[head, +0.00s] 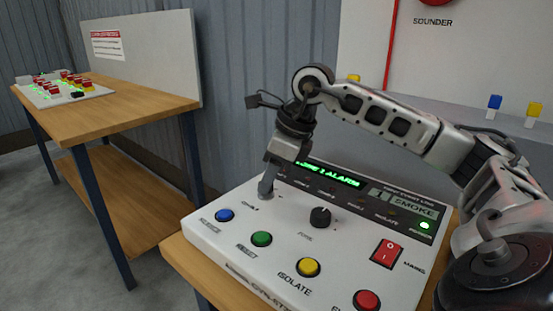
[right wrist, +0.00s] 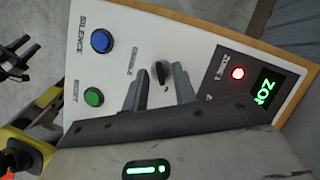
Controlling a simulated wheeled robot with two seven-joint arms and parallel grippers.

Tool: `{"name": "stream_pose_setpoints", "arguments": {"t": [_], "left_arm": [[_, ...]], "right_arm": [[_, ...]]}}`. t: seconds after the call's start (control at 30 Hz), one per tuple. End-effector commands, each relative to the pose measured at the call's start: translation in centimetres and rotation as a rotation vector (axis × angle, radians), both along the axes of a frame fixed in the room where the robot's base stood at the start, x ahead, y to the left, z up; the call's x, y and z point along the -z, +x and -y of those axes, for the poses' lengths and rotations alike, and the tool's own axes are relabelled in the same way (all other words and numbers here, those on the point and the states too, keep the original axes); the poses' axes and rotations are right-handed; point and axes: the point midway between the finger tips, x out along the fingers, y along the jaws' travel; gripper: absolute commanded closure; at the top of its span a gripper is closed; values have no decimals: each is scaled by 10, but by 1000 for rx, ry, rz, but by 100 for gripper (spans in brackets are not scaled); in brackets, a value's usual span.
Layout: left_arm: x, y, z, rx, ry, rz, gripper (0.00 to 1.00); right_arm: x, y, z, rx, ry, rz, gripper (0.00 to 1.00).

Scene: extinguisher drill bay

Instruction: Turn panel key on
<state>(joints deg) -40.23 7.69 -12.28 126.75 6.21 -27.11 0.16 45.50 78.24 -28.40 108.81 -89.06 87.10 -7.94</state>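The white control panel (head: 240,247) lies on a wooden table. My right gripper (head: 266,190) points down at its upper left, over the key switch marked ENABLE, and hides the switch in the head view. In the right wrist view my right gripper (right wrist: 160,80) is open, its two grey fingers apart. The dark key (right wrist: 160,72) shows between the fingertips. I cannot tell whether they touch it. A dark pronged shape at the left edge of the wrist view may be my left gripper (right wrist: 15,58); its opening is unclear.
The panel has blue (head: 224,215), green (head: 261,239), yellow (head: 308,267) and red (head: 367,300) buttons, a black zone knob (head: 320,217) and a red rocker (head: 386,253). Its green display (head: 330,173) is lit. Another table (head: 130,100) with a button board stands at the left.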

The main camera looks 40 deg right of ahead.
Motion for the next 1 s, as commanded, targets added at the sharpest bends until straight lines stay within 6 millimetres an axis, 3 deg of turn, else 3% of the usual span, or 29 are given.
{"name": "stream_pose_setpoints", "arguments": {"t": [0.17,0.6,0.8,1.0], "left_arm": [[-1,0,0,0,1,-3,53],[-14,0,-1,-1,8,-12,53],[-12,0,-3,0,26,-21,53],[-13,2,-3,0,28,-15,53]], "right_arm": [[-24,-7,6,2,-2,6,73],[-120,-39,27,2,1,5,73],[-142,-48,32,1,0,3,73],[-146,-50,34,1,0,1,73]]}}
